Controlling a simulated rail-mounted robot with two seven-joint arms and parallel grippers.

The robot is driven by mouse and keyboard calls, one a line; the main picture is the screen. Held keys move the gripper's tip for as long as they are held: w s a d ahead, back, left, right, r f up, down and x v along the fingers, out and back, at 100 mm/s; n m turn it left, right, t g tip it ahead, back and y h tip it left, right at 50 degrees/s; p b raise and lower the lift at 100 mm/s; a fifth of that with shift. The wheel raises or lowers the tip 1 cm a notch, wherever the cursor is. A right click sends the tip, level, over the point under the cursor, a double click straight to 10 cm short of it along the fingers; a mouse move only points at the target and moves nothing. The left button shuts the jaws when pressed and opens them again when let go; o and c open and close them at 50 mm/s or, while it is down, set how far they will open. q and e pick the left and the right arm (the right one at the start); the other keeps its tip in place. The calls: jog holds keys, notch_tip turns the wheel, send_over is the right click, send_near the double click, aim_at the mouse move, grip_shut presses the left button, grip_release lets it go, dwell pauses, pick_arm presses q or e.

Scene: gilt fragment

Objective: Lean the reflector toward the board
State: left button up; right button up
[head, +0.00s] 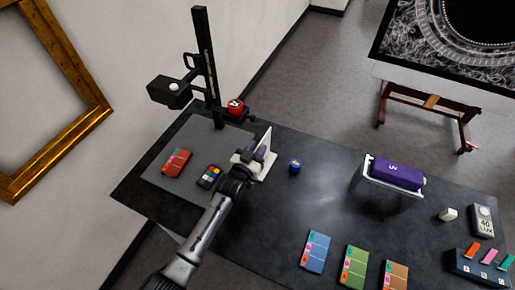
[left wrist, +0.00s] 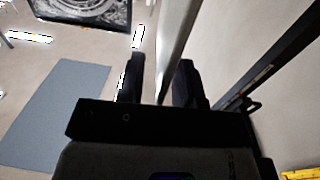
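The reflector is a white upright panel with a pale foot (head: 266,144), near the right edge of the flat grey board (head: 149,165) on the table. My left gripper (head: 254,153) is at the panel. In the left wrist view the panel's pale edge (left wrist: 176,45) stands between the two dark fingers of my left gripper (left wrist: 160,85). A gap shows between the left finger and the panel, so the fingers look open around it. The panel's lower part is hidden behind the gripper body. My right gripper is not in view.
A black column (head: 205,65) with a side box stands behind the board, near a red numbered piece (head: 235,106). A red block (head: 176,163) and a colour chart (head: 210,177) lie on the board. A blue piece (head: 295,166) is right of the reflector.

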pick_arm(q)
jog(key=shift+w+d, duration=0.1)
jog(key=shift+w, duration=0.15)
grip_shut()
dwell(0.5)
